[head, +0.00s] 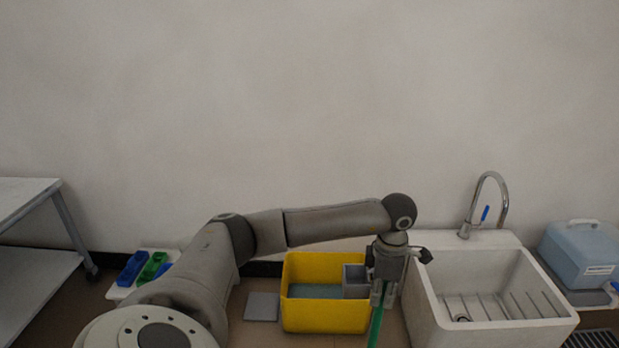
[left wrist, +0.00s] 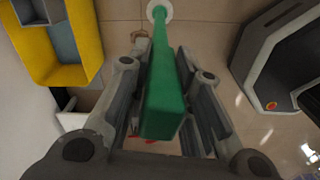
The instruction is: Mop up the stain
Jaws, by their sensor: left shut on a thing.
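My left gripper (head: 383,296) is shut on the green mop handle (head: 376,328), just right of the yellow bucket. The left wrist view shows the green handle (left wrist: 165,85) between both fingers of the gripper (left wrist: 164,72), running to a white round end (left wrist: 160,9) near the floor. The yellow bucket (head: 326,317) holds bluish water (head: 315,291) and a grey compartment (head: 355,281) at its right side. Small red marks (left wrist: 150,140) show behind the gripper in the left wrist view; I cannot tell what they are. The stain is not clearly seen. My right gripper is out of view.
A white sink (head: 436,300) with a tap (head: 486,190) stands right of the bucket. A blue container (head: 580,255) is at the far right. A grey flat square (head: 262,307) lies left of the bucket. A white tray with coloured bins (head: 153,266) and a shelf cart (head: 30,195) are farther left.

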